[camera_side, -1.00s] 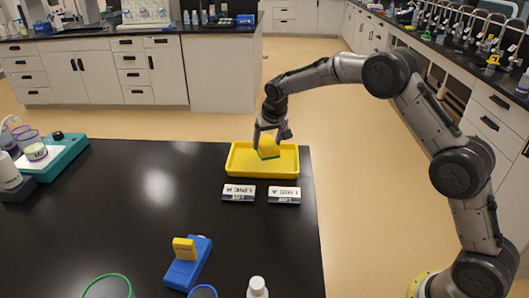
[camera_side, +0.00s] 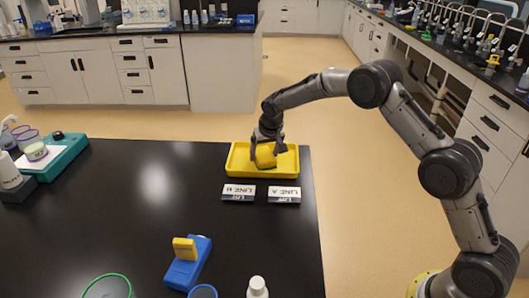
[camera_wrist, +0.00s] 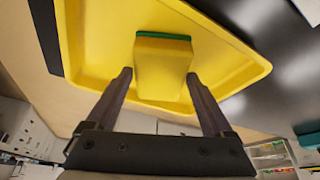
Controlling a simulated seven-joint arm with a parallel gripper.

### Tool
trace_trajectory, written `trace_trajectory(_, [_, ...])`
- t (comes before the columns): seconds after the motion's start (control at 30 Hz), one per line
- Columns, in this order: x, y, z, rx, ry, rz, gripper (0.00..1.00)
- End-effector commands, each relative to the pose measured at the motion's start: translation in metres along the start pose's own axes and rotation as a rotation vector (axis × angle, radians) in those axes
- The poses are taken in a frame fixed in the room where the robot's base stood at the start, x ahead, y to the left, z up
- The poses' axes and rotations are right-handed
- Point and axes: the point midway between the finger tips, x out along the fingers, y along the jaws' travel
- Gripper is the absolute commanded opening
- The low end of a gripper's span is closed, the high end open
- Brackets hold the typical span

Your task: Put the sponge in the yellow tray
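The yellow tray (camera_side: 235,172) lies at the far right part of the black table and fills much of the wrist view (camera_wrist: 92,45). The sponge (camera_side: 265,154) is a yellow block with a green layer on its lower side. It is inside the tray's outline, low and close to the tray floor; I cannot tell whether it touches. In the wrist view the sponge (camera_wrist: 163,75) sits between the two fingers. My gripper (camera_side: 268,152) points down into the tray with a finger at each side of the sponge, apparently shut on it (camera_wrist: 160,78).
Two labelled plates (camera_side: 238,193) (camera_side: 285,195) lie just in front of the tray. A blue stand with a yellow block (camera_side: 188,263), a white bottle (camera_side: 257,288) and a green-rimmed container (camera_side: 107,287) are near the front. A teal device (camera_side: 50,160) is at left. The table middle is clear.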

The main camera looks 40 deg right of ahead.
Motion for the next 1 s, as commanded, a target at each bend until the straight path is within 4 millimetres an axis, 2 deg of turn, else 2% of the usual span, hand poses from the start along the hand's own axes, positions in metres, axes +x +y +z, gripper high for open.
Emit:
trace_trajectory(0.07, [0.000, 0.000, 0.000, 0.000, 0.000, 0.000, 1.00])
trace_trajectory(0.3, [-0.001, 0.000, -0.001, 0.000, 0.000, 0.000, 1.00])
trace_trajectory(0.43, [-0.011, 0.000, -0.002, -0.001, 0.002, -0.001, 1.00])
trace_trajectory(0.57, [-0.033, 0.000, -0.002, -0.001, 0.003, -0.001, 1.00])
trace_trajectory(0.8, [-0.083, 0.000, -0.002, 0.000, 0.004, -0.002, 1.00])
trace_trajectory(1.0, [-0.112, 0.000, -0.002, 0.000, 0.001, -0.001, 1.00])
